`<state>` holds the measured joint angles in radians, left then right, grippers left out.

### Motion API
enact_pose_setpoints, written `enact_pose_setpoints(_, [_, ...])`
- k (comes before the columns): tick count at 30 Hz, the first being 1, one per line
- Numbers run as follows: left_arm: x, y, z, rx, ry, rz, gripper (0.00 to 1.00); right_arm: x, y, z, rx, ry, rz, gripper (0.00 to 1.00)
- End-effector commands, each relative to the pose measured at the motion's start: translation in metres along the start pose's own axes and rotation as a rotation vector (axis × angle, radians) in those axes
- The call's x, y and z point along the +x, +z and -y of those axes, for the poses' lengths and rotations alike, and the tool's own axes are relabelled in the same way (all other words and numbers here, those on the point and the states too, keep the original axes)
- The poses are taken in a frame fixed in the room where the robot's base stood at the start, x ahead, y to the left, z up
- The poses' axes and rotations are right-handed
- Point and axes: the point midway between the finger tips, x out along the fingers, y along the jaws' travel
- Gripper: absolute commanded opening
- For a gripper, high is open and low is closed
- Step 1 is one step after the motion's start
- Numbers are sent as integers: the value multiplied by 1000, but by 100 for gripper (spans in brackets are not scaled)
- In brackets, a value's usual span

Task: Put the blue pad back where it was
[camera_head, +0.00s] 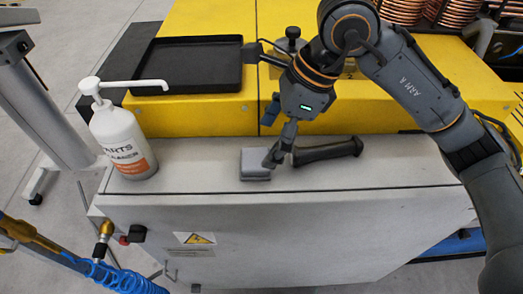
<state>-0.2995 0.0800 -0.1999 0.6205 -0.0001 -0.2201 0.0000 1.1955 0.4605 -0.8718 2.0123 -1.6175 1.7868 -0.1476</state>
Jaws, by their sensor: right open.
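No clearly blue pad shows on the cabinet top. A small grey block-like pad (255,165) lies flat there, near the middle of the cabinet; it looks grey rather than blue. A small dark-blue patch (271,110) shows beside my right gripper, and I cannot tell whether it is part of the gripper. My right gripper (273,145) is open and points down, its lower finger close to the right side of the grey block. I cannot tell whether it touches the block. My left gripper is not in view.
A black handle (328,151) lies right of the grey block. A white pump bottle (122,140) stands at the left of the grey cabinet (400,163). A black tray (190,68) sits on the yellow surface (200,118) behind. Copper coils (458,12) are at the back right.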

Motion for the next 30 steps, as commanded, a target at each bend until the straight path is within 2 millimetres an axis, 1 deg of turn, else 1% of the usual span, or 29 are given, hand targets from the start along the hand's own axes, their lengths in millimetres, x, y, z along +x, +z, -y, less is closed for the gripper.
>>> enact_pose_setpoints(1, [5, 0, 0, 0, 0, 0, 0, -10, -1, 1, -1, -6, 0, 80])
enact_pose_setpoints(3, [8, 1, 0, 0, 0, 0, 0, -26, -1, 1, -1, -5, 0, 80])
enact_pose_setpoints(6, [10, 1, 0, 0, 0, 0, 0, -44, -1, 0, 0, -5, 0, 80])
enact_pose_setpoints(9, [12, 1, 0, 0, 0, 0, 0, -58, -1, 0, 0, -2, -1, 80])
enact_pose_setpoints(12, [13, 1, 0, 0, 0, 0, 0, -66, 0, 0, 1, -1, 0, 80])
enact_pose_setpoints(16, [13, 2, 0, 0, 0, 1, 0, -70, 0, 0, 0, 1, 0, 80])
enact_pose_setpoints(27, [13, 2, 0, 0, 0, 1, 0, -70, 0, 0, 0, 1, -1, 80])
enact_pose_setpoints(30, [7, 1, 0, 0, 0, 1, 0, -76, 2, 0, 0, 1, 0, 80])
